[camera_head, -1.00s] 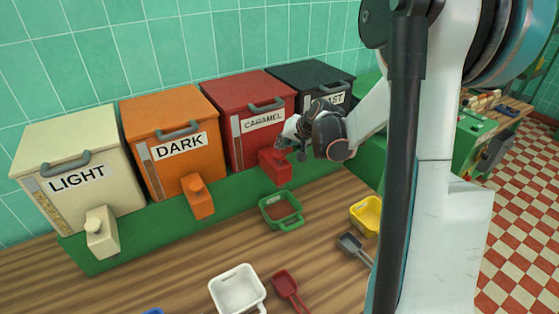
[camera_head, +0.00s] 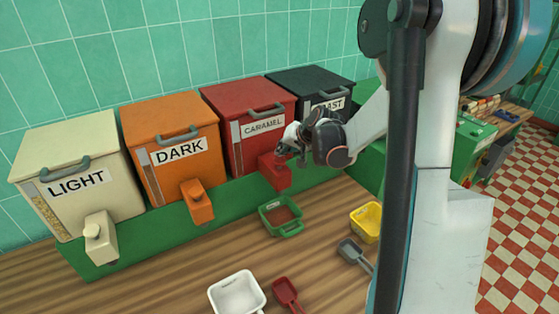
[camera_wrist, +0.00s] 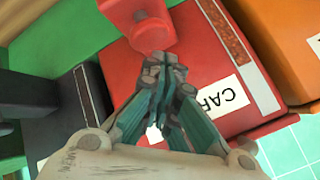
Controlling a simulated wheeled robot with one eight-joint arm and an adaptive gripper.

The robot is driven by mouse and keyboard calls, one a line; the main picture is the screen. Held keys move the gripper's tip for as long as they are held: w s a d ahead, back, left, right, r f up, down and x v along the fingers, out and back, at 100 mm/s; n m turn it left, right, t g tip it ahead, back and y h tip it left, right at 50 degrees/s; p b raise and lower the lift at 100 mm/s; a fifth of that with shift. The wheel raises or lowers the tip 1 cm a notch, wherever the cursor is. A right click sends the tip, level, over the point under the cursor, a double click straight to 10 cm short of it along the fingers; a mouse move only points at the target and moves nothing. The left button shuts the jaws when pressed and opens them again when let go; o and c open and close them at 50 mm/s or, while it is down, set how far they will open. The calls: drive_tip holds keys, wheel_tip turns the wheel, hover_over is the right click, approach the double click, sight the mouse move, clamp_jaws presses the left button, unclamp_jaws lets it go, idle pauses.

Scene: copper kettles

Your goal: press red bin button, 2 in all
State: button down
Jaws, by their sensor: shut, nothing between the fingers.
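The red bin (camera_head: 222,103), labelled CARAMEL, stands third from the left in the head view and fills much of the wrist view (camera_wrist: 200,95). Its red spout block (camera_head: 277,178) juts out at the front; the wrist view shows the spout (camera_wrist: 130,12) at the top with a round red button (camera_wrist: 152,36). My gripper (camera_head: 285,155) is shut and empty, just above the spout. In the wrist view, the fingertips (camera_wrist: 160,65) are at the button's edge and partly cover it; I cannot tell whether they touch. A green cup (camera_head: 290,230) with brown contents stands below the spout.
Cream LIGHT (camera_head: 110,200), orange DARK (camera_head: 185,125) and black (camera_head: 315,80) bins stand beside it on a green stand (camera_head: 150,235). White (camera_head: 237,292) and yellow (camera_head: 366,222) cups and red (camera_head: 286,292) and grey (camera_head: 352,252) scoops lie on the wooden counter (camera_head: 175,275).

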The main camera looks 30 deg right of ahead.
sight(282, 159)
drive_tip(key=shift+f, duration=0.1)
idle(0.4)
drive_tip(key=shift+f+b, duration=0.35)
drive_tip(key=shift+b, duration=0.1)
drive_tip(key=shift+f+b, duration=0.75)
drive_tip(key=shift+f, duration=0.1)
idle(1.0)
drive_tip(key=shift+r, duration=0.1)
drive_tip(key=shift+r+p, duration=0.85)
drive_tip(key=shift+r, duration=0.35)
drive_tip(key=shift+r+p, duration=1.55)
drive_tip(key=shift+r, duration=0.95)
